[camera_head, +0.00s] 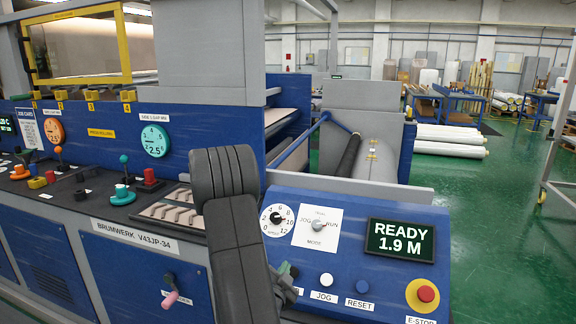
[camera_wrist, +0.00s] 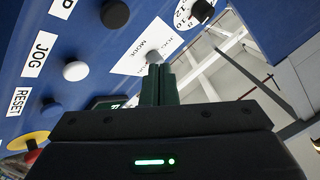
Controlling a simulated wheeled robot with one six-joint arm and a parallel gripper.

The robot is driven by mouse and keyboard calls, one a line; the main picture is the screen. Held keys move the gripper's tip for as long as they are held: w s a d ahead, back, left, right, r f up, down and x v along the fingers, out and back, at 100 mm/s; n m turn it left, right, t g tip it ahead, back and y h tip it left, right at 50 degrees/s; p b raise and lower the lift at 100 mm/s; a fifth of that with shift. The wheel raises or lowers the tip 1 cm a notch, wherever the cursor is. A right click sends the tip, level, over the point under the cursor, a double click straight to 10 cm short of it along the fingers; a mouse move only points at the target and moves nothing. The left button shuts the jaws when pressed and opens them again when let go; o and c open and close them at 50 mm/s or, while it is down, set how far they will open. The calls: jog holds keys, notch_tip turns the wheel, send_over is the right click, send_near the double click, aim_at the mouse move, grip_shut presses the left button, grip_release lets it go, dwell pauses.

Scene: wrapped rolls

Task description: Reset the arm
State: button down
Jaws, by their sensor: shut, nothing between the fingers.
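My arm crosses the middle of the head view, in front of a blue control panel (camera_head: 375,215). My gripper (camera_head: 291,270) is low and left of the white JOG button (camera_head: 326,279), mostly hidden behind my arm. In the wrist view my gripper (camera_wrist: 160,70) has its dark green fingers together, with nothing between them. The fingertips appear just in front of the grey MODE knob (camera_wrist: 153,57); whether they touch it is unclear. The head view shows this knob (camera_head: 318,225) pointing toward RUN. The display (camera_head: 400,238) reads READY 1.9 M.
The panel also has a speed dial (camera_head: 277,218), a blue RESET button (camera_head: 364,286) and a red E-STOP (camera_head: 426,294) on yellow. A black button (camera_wrist: 115,13) is close by in the wrist view. Left is a lever with a pink grip (camera_head: 170,299). Green floor (camera_head: 500,220) is open at right.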

jog(key=shift+s+a+r, duration=0.25)
jog(key=shift+s+r, duration=0.35)
jog(key=shift+r, duration=0.15)
jog(key=w+d+f+b, duration=0.1)
jog(key=w+f+b, duration=0.2)
jog(key=f+b, duration=0.1)
jog(key=shift+w+f, duration=0.3)
jog(key=shift+f, duration=0.1)
jog(key=shift+d+b, duration=0.15)
jog(key=shift+b, duration=0.75)
